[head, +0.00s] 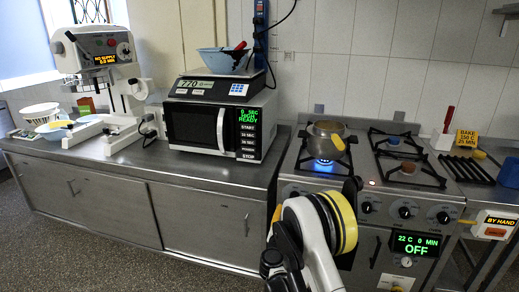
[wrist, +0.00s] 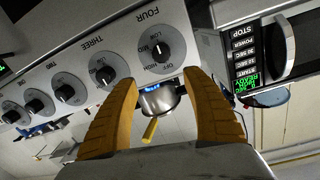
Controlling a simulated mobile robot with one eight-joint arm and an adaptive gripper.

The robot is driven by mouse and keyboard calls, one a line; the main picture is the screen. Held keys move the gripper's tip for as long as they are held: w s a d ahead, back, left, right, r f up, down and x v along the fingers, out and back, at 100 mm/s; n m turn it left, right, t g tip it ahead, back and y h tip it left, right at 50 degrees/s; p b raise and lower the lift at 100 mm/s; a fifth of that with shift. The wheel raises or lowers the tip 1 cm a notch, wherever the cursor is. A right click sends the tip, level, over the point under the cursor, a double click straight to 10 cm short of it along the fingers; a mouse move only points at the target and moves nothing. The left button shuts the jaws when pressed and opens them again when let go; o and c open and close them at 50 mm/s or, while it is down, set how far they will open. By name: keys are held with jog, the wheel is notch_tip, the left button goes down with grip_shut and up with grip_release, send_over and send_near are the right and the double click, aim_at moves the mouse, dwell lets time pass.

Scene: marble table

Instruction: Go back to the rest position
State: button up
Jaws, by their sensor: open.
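My gripper (wrist: 161,78) is open and empty in the wrist view, its two orange fingers spread wide before the stove's front panel. The knob marked FOUR (wrist: 154,42) lies just beyond the fingertips; I cannot tell whether they touch it. A metal pot (wrist: 158,103) with a yellow handle end shows between the fingers. In the head view my arm stands before the stove's left front, and its wrist mostly hides my gripper.
The oven display (head: 416,244) reads OFF. The microwave (head: 222,124) stands left of the stove, with a scale (head: 212,88) and blue bowl (head: 224,60) on top. A stand mixer (head: 100,65) is farther left. The floor (head: 100,265) at front left is clear.

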jog(key=s+d+r+n+g, duration=0.1)
jog(key=s+d+r+g, duration=0.25)
jog(key=s+r, duration=0.45)
jog(key=s+d+r+g, duration=0.2)
jog(key=s+d+r, duration=0.35)
jog(key=r, duration=0.45)
jog(key=s+a+n+g+y, duration=0.2)
jog(key=s+y, duration=0.1)
jog(key=s, duration=1.1)
jog(key=s+a+f+n+g+y, duration=0.1)
jog(key=s+a+n+g+y, duration=0.1)
jog(key=s, duration=1.3)
jog(key=shift+a+n+y, duration=0.65)
jog(key=shift+n+y, duration=0.05)
